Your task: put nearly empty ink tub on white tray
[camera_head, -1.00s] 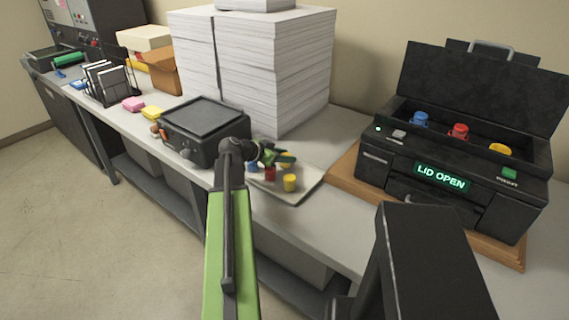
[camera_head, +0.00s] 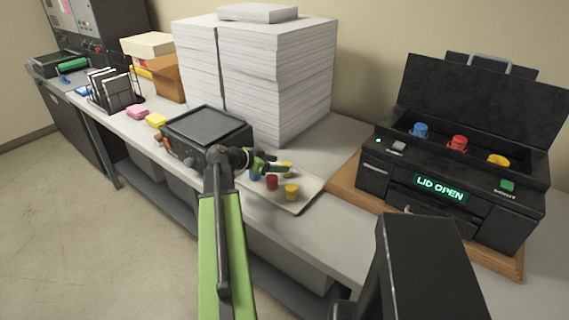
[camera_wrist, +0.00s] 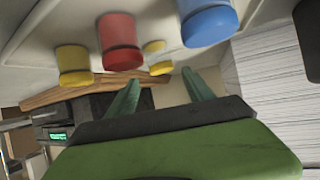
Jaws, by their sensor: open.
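The white tray (camera_head: 310,186) lies on the bench between the dark flat machine and the printer. A blue tub (camera_head: 255,175), a red tub (camera_head: 272,182) and a yellow tub (camera_head: 291,192) stand on it, with a smaller yellow piece (camera_wrist: 154,47) behind them. My gripper (camera_head: 282,170) is open and empty above the tray's rear part, its green fingers apart in the wrist view (camera_wrist: 160,84). The open printer (camera_head: 440,187) holds a blue tub (camera_head: 420,130), a red tub (camera_head: 457,143) and a yellow tub (camera_head: 498,160). I cannot tell ink levels.
The printer stands on a wooden board (camera_head: 345,184), its lid (camera_head: 480,100) raised and its display reading LID OPEN. A tall paper stack (camera_head: 275,85) rises behind the tray. The dark flat machine (camera_head: 208,132) is left of it. Some bench right of the stack is clear.

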